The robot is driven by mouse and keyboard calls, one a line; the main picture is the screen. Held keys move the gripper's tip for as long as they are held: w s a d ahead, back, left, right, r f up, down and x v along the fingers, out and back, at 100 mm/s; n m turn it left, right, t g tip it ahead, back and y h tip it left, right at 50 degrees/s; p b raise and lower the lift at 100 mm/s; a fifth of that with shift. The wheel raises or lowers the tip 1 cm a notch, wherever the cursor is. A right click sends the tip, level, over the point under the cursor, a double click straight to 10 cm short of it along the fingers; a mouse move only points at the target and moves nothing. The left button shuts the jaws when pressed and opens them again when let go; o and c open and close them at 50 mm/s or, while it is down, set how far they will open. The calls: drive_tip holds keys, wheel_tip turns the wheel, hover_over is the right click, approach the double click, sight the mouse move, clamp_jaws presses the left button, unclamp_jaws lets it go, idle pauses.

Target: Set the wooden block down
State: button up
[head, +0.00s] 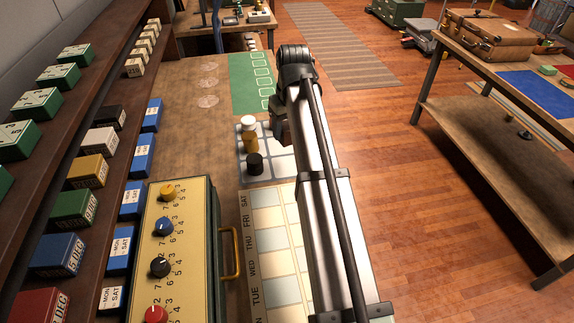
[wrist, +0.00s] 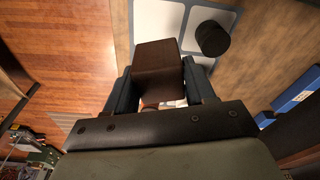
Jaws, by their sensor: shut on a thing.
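The wooden block (wrist: 158,62) is dark reddish brown. In the wrist view it sits between the two dark fingers of my gripper (wrist: 160,84), which are shut on it. Beyond it is a pale board (wrist: 158,15) with light squares; I cannot tell whether the block touches it. In the head view my arm hides most of the gripper, and a brown part of the block (head: 283,133) shows at the arm's left edge, by the same board (head: 283,165).
The counter's far left is bare wood with faint circles (head: 208,101).

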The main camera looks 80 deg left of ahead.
drive_tip(key=shift+n, duration=0.5)
drive_tip(key=shift+f, duration=5)
drive_tip(key=shift+f, duration=0.1)
drive_tip(key=o, duration=1.1)
drive_tip(key=shift+c, duration=0.2)
